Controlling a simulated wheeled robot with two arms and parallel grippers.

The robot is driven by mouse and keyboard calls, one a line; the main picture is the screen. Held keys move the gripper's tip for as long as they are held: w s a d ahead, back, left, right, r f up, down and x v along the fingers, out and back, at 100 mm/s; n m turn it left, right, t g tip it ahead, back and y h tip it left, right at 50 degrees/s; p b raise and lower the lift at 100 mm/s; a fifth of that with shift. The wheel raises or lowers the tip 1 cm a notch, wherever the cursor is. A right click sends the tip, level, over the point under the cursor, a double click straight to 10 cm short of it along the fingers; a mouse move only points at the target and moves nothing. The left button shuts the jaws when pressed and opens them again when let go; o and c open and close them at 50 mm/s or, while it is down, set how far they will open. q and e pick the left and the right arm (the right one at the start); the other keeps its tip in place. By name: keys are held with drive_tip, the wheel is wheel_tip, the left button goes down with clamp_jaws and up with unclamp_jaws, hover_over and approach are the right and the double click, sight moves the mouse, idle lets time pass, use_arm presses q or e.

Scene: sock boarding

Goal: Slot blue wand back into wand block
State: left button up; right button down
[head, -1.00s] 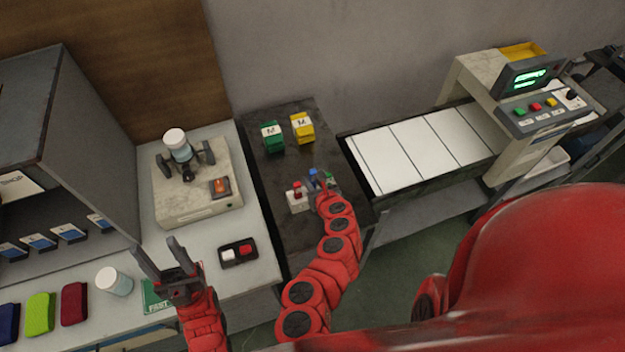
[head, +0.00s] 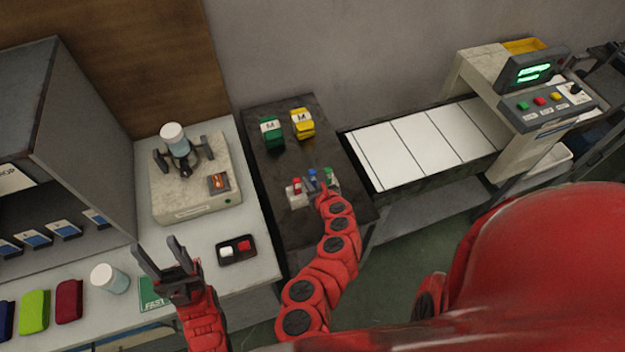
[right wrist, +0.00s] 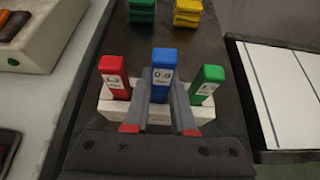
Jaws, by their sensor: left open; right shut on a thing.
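The blue wand (right wrist: 162,75) stands upright between the red wand (right wrist: 114,76) and the green wand (right wrist: 206,84) in the right wrist view. The white wand block (right wrist: 108,106) is under the three wands. My right gripper (right wrist: 160,108) is shut on the blue wand at the middle of the block. The fingers hide the wand's lower end, so how deep it sits is not visible. In the head view the blue wand (head: 312,173) shows beside my right gripper (head: 318,187). My left gripper (head: 165,262) is open and empty above the white table's front.
The block is on a dark table (head: 290,160), with green (head: 271,133) and yellow (head: 302,124) stacks behind it. A white slatted conveyor (head: 410,150) stands to the right.

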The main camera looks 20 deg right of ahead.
drive_tip(key=shift+f, duration=0.4)
drive_tip(key=c, duration=0.7)
unclamp_jaws()
drive_tip(key=shift+o, duration=0.2)
drive_tip(key=shift+r, duration=0.1)
drive_tip(key=shift+s, duration=0.15)
drive_tip(key=p+v, duration=0.7)
drive_tip(key=v, duration=1)
drive_tip(key=shift+r, duration=0.15)
